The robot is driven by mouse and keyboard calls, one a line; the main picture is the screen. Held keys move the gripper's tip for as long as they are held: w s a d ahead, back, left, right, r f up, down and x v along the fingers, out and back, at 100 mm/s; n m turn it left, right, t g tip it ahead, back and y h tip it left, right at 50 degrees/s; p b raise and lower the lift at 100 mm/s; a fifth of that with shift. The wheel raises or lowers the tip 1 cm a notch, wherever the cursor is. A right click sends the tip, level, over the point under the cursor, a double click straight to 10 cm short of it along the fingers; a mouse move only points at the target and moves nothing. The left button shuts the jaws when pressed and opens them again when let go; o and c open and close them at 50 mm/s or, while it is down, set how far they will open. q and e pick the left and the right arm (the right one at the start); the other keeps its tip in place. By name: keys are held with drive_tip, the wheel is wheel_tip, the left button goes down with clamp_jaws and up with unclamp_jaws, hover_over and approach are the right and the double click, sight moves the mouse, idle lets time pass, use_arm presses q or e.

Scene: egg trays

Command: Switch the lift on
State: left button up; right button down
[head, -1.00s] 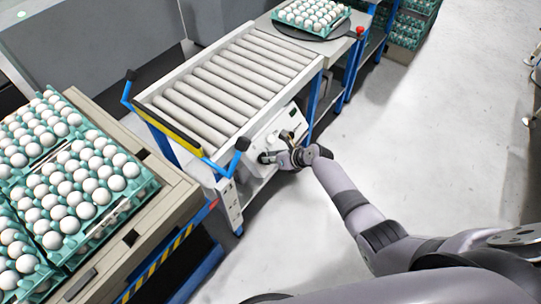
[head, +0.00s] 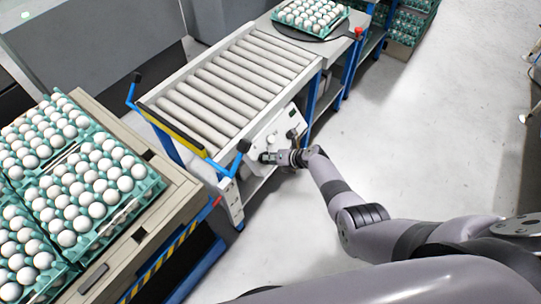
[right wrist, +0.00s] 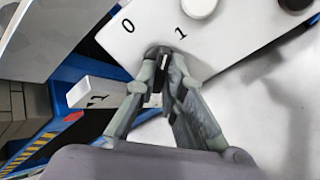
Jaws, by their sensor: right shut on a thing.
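The lift's control box is a white panel (head: 268,136) on the side of the roller table. In the right wrist view the panel (right wrist: 225,38) carries a printed "0" to the left and a "1" to the right, above the fingertips. My right gripper (head: 266,157) is at the box's lower left. In the right wrist view its fingers (right wrist: 163,68) are closed together on a small dark switch between and just below the two marks. The fingers hide most of the switch, so I cannot tell which mark it points to. My left gripper is out of view.
A white button (right wrist: 199,7) and a black knob (right wrist: 295,3) sit above the switch. The roller conveyor (head: 225,82) has bare rollers. Egg trays (head: 150,190) stand at the left, and another tray (head: 342,22) is behind.

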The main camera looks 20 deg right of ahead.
drive_tip(key=m+p, duration=0.1)
drive_tip(key=m, duration=0.2)
drive_tip(key=shift+r+p, duration=0.15)
drive_tip(key=shift+p, duration=0.15)
drive_tip(key=m+p, duration=0.1)
drive_tip(key=m, duration=0.3)
drive_tip(key=c, duration=2.1)
unclamp_jaws()
drive_tip(key=shift+m, duration=0.3)
drive_tip(key=o, duration=0.5)
drive_tip(key=p+v, duration=0.8)
drive_tip(key=p, duration=0.1)
drive_tip(key=shift+s+d+r+p, duration=0.2)
drive_tip(key=shift+s+p, duration=0.1)
